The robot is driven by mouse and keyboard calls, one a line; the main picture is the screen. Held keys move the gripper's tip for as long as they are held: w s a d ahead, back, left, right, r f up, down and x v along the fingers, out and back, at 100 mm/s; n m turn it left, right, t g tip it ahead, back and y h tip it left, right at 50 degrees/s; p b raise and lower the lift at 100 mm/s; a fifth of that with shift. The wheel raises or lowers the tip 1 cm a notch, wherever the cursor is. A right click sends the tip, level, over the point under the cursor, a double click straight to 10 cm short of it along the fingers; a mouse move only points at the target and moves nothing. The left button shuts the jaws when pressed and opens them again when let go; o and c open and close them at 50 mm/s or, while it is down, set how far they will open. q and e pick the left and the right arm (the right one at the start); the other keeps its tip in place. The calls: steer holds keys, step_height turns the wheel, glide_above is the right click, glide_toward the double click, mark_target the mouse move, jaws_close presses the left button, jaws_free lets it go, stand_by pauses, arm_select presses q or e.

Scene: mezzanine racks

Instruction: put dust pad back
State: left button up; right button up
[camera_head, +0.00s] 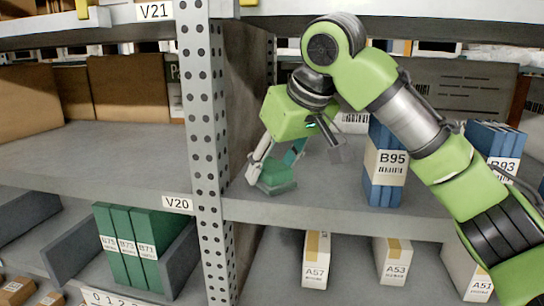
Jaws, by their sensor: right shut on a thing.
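The dust pad (273,180) is a small green block with a teal upright part, low over the middle shelf just right of the perforated post. My right gripper (294,163) reaches down from the upper right and is shut on the dust pad. The fingers partly hide the pad. I cannot tell whether its underside touches the shelf. My left gripper is not in view.
The perforated post (203,120) stands close left of my gripper. Blue boxes labelled B95 (385,165) and B93 (495,145) stand to the right. The shelf (325,195) is clear between pad and B95. Green binders (132,245) and white boxes (316,260) stand below.

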steer(key=shift+s+d, duration=0.2)
steer(key=shift+d, duration=0.1)
steer(key=o, duration=0.7)
steer(key=shift+f, duration=0.1)
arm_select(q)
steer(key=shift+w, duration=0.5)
arm_select(e)
steer(key=shift+o, duration=1.4)
steer(key=shift+w+a, duration=0.1)
steer(key=shift+a, duration=0.05)
